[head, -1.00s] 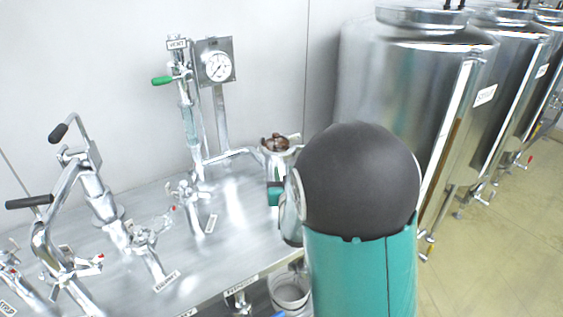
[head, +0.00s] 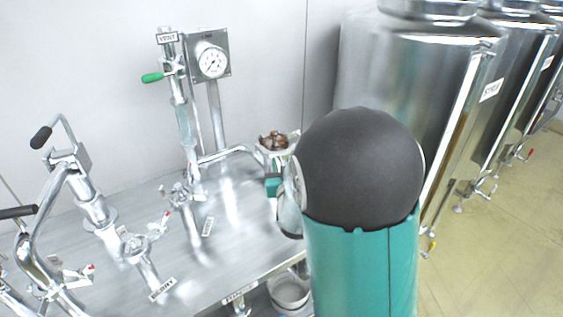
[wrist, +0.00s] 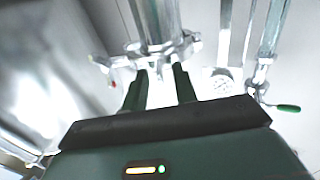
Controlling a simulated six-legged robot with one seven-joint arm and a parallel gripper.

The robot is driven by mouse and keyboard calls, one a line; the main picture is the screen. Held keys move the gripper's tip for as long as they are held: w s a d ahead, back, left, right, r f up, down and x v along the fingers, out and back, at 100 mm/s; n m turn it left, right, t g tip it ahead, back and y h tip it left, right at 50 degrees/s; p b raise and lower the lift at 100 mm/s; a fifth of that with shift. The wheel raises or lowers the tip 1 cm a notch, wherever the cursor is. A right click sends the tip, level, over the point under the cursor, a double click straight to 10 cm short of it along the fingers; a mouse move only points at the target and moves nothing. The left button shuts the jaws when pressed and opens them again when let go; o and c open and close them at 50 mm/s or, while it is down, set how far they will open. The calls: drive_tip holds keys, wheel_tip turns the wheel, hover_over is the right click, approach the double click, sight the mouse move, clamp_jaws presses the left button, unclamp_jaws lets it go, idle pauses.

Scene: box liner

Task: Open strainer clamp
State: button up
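In the wrist view my gripper (wrist: 160,72) shows two dark green fingers standing apart, with no object visible between them. Just past the fingertips, a metal clamp fitting (wrist: 158,47) sits around a shiny pipe (wrist: 156,15). A small red tip shows at its left end. I cannot tell for sure whether this is the strainer clamp, or whether a finger touches it. In the head view my gripper is hidden behind my own arm. Similar clamp fittings stand on the steel bench, one at the middle (head: 180,196) and one nearer the front (head: 138,246).
A pressure gauge (head: 211,61) and a green-handled valve (head: 152,77) stand at the back of the bench (head: 235,225). Black-handled pipework (head: 85,190) rises at the left. A pot of brown pieces (head: 272,145) is beside my arm. A bucket (head: 290,291) sits below; large tanks (head: 430,70) stand right.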

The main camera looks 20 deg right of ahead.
drive_tip(key=shift+w+f, duration=0.15)
drive_tip(key=shift+w, duration=0.15)
drive_tip(key=shift+s, duration=0.25)
drive_tip(key=shift+w, duration=0.15)
drive_tip(key=shift+c, duration=0.7)
clamp_jaws()
